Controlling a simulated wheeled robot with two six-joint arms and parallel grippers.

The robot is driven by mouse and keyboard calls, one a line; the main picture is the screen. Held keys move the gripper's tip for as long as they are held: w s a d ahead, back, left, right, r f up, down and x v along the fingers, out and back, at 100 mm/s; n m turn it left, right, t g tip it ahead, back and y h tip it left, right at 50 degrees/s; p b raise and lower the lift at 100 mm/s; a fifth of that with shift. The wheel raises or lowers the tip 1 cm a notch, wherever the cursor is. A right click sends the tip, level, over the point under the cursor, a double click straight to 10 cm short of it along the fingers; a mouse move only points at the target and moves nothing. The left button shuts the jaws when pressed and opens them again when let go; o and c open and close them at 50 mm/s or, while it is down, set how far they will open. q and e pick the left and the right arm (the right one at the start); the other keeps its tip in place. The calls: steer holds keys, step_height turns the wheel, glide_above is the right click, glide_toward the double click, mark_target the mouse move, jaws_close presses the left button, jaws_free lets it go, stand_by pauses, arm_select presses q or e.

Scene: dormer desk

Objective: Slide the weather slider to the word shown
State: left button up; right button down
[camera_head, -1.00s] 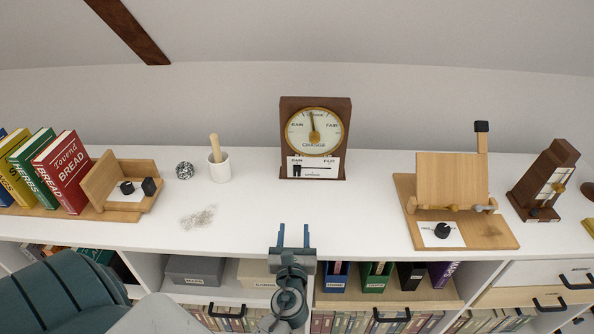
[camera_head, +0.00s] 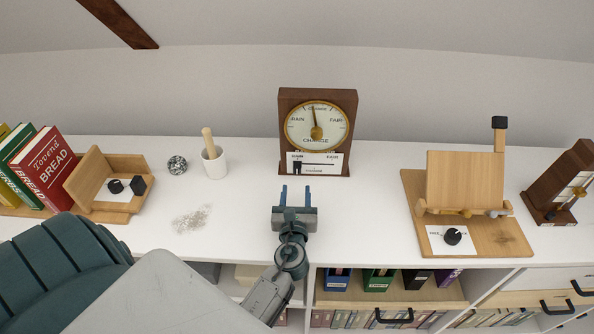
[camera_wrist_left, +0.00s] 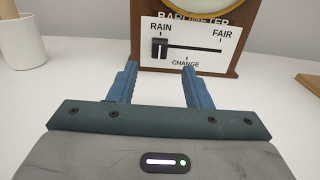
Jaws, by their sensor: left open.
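A brown wooden barometer (camera_head: 284,116) stands upright at the back of the white desk. Its round dial (camera_head: 317,126) carries words including RAIN, FAIR and CHANGE; the needle points nearly straight up, slightly left. Below the dial is a white slider plate (camera_head: 334,160), also in the left wrist view (camera_wrist_left: 230,60), marked RAIN left, CHANGE middle, FAIR right. The black slider knob (camera_head: 297,166) sits at the RAIN end of its slot; it shows in the left wrist view (camera_wrist_left: 159,48). My left gripper (camera_head: 296,190) is open and empty, in front of the plate, apart from the knob.
A white mortar with pestle (camera_head: 215,163), a speckled ball (camera_head: 177,165), a wooden book stand (camera_head: 130,165) and books (camera_head: 47,168) stand left. A wooden stand with a dial (camera_head: 465,180) and a dark wooden device (camera_head: 556,182) stand right. Desk beside the barometer is clear.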

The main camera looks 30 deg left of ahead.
mark_target(297, 171)
arm_select(q)
steer(key=p+x, duration=0.1)
steer(key=x, duration=0.5)
steer(key=shift+w+a, duration=0.1)
steer(key=shift+w, duration=0.05)
steer(key=shift+w+a, duration=0.25)
steer(key=shift+w, duration=0.2)
steer(key=shift+f, duration=0.1)
steer(key=c, duration=0.9)
jaws_close()
arm_select(e)
steer(key=shift+s+a+r, duration=0.1)
steer(key=shift+a+r, duration=0.05)
steer(key=shift+r, duration=0.55)
